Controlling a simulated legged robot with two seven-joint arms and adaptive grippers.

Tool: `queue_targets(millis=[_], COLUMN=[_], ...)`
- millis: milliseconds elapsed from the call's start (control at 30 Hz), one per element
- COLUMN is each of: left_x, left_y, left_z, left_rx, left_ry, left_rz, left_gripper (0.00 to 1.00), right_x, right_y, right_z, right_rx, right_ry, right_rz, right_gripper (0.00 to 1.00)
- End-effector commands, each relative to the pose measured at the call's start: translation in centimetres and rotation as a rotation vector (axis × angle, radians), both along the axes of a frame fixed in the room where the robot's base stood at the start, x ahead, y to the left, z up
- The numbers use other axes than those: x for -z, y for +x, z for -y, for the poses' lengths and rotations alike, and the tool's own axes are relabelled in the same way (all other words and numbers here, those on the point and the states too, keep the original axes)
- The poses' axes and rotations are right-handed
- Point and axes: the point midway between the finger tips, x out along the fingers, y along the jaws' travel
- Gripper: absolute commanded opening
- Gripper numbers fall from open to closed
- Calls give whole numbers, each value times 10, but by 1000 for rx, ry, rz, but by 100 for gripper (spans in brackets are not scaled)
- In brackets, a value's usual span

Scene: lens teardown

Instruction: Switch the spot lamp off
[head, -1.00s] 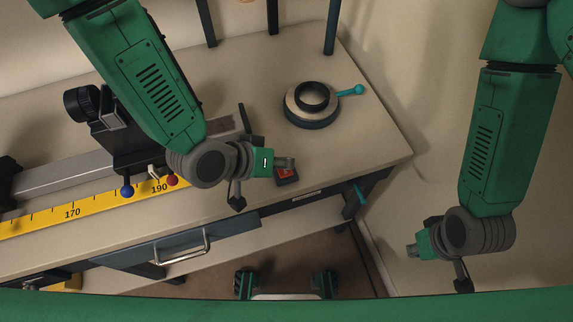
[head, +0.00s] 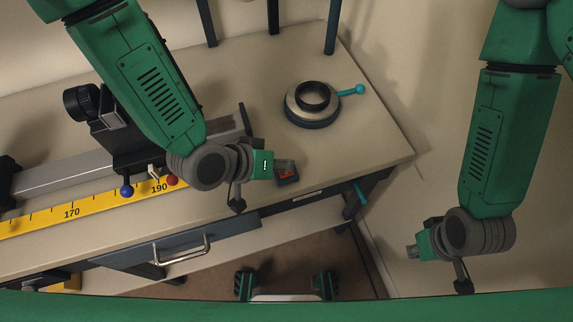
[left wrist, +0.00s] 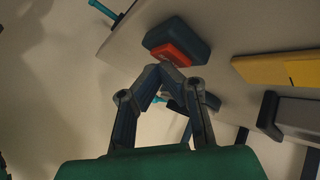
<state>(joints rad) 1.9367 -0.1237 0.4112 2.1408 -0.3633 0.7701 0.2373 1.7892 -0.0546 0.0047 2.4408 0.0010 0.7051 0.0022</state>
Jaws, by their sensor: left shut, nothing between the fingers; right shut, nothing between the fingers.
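A small dark switch box (head: 290,181) with a red rocker (head: 287,175) sits near the front edge of the bench. In the left wrist view the dark box (left wrist: 190,36) and its red rocker (left wrist: 172,56) show just beyond my fingertips. My left gripper (head: 286,166) is shut and empty, its tips at the rocker and partly covering it. Its closed fingers show in the left wrist view (left wrist: 164,70). I cannot tell whether they touch. My right gripper (head: 412,252) is shut and empty, off to the right of the bench. No lamp head is clearly visible.
A round ring fixture (head: 312,103) with a teal lever stands behind the switch. A rail with a yellow scale (head: 95,208) and a dark carriage (head: 125,150) lies to the left. A drawer with a metal handle (head: 182,250) is below. The bench's right corner is clear.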

Motion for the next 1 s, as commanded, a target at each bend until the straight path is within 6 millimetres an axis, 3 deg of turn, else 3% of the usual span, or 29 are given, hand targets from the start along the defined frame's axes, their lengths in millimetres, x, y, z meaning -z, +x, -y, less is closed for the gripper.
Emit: queue_targets(millis=[633,1000], left_x=[-12,-48], left_y=[0,0], left_z=[0,0], left_rx=[1,1], left_ry=[0,1], left_rz=[-1,0], left_gripper=[0,0], right_x=[-12,-43], right_y=[0,0], right_z=[0,0], right_rx=[0,0], right_ry=[0,0], right_rz=[0,0], right_gripper=[0,0])
